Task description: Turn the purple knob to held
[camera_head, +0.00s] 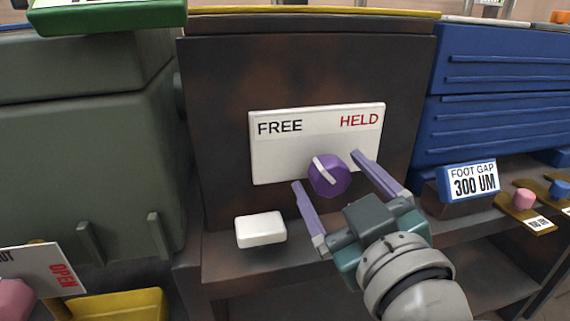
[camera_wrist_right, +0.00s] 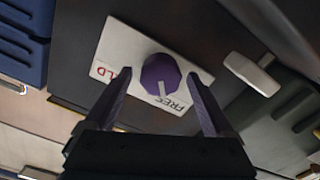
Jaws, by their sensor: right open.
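The purple knob (camera_head: 329,177) sits on a white plate (camera_head: 280,155) fixed to a dark brown panel. The plate reads FREE at left and HELD in red at right. The knob's white pointer line slants up and left, toward FREE. The knob also shows in the wrist view (camera_wrist_right: 160,76), its line toward the FREE lettering. My right gripper (camera_head: 326,169) is open, its purple fingers on either side of the knob; in the wrist view (camera_wrist_right: 159,75) gaps show between the fingers and the knob. My left gripper is out of view.
A white block (camera_head: 260,229) protrudes below the plate at left. A blue ribbed box (camera_head: 495,85) with a FOOT GAP 300 UM sign (camera_head: 470,181) stands at right. A grey-green housing (camera_head: 85,150) stands at left. Pink (camera_head: 523,197) and blue pegs sit at far right.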

